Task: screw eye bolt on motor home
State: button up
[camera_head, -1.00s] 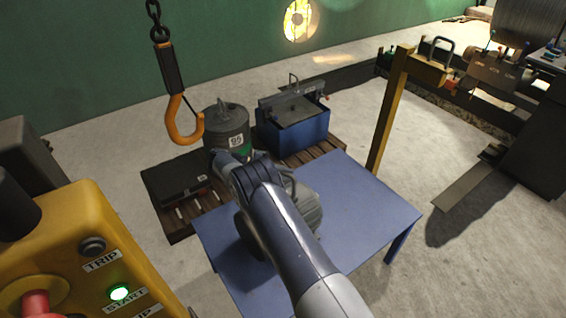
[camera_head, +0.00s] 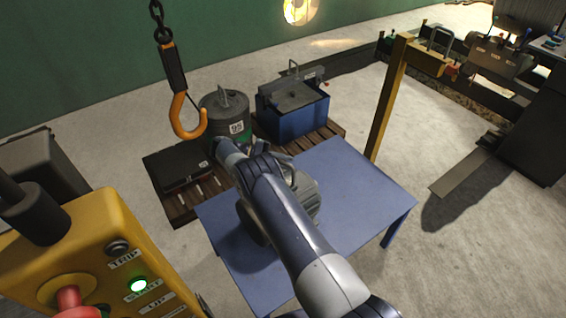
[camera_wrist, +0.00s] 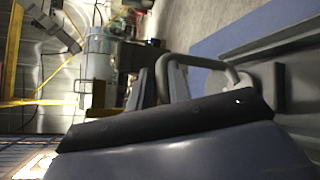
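A grey motor (camera_head: 306,198) sits on the blue table (camera_head: 365,180), largely hidden behind my arm. My gripper (camera_wrist: 160,85) is low over the motor's left side, and its tips are hidden in the head view. In the wrist view two grey-blue prongs stand up beyond a dark edge. A thick grey curved loop (camera_wrist: 232,75), perhaps the eye bolt's ring, passes at the prongs; I cannot tell whether they grip it. No thread or bolt hole shows.
An orange hook (camera_head: 187,120) hangs from a chain at the left. Behind the table, a pallet (camera_head: 172,208) carries a grey drum (camera_head: 225,108), a blue box (camera_head: 300,121) and a black case (camera_head: 180,167). A yellow post (camera_head: 389,105) stands right; a yellow control box (camera_head: 95,235) is near left.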

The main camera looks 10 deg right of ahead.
jog(key=o, duration=0.3)
jog(key=shift+o, duration=0.2)
notch_tip(320, 180, up, 8)
jog(key=p, duration=0.6)
jog(key=shift+r, duration=0.2)
jog(key=shift+r+p, duration=0.8)
jog(key=shift+p, duration=0.25)
